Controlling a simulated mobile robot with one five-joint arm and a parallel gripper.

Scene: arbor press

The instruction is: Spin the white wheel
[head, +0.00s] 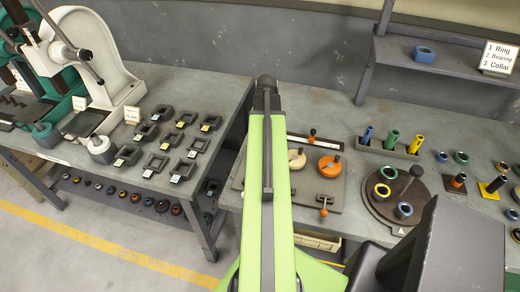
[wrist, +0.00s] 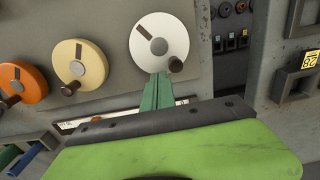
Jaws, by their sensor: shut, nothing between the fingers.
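The white wheel (wrist: 153,35) is a flat disc with a small hub and a brown handle knob (wrist: 175,65) near its lower right rim. It shows in the wrist view, top middle, and is hidden behind my arm in the head view. My gripper (wrist: 158,76) shows green fingers, shut and empty. In the picture its tips overlap the wheel's lower edge, just left of the knob; I cannot tell whether they touch.
A cream wheel (wrist: 92,57) and an orange wheel (wrist: 32,90) sit beside it on the grey panel (wrist: 118,14). In the head view, a dark turntable (head: 378,205) with rings stands right of my arm. Frames (head: 160,142) lie on the left bench.

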